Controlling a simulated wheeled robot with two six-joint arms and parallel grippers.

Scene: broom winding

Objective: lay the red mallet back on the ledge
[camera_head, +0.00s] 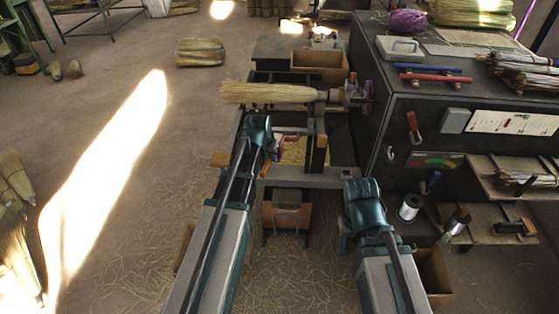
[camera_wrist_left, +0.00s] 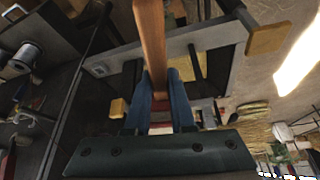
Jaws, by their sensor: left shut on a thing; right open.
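My left gripper (camera_head: 272,150) is over the frame in the middle. In the left wrist view its blue fingers (camera_wrist_left: 160,98) are shut on a long brown wooden handle (camera_wrist_left: 151,40), which I take for the red mallet's. A red patch shows between the fingers; the mallet's head cannot be made out. In the head view a bit of red shows by the gripper, but the arm hides most of the held thing. My right gripper (camera_head: 362,193) is open at the lower middle, its fingers mostly hidden. A wooden ledge (camera_head: 482,215) juts out at the lower right; I cannot tell whether it is the one named.
A broom head (camera_head: 268,92) is mounted across the machine beyond my left gripper. The dark workbench (camera_head: 400,112) stands to the right, with a red tool (camera_head: 413,125) on its side and a wire spool (camera_head: 410,207) below. A brown stool (camera_head: 287,214) sits between my arms.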

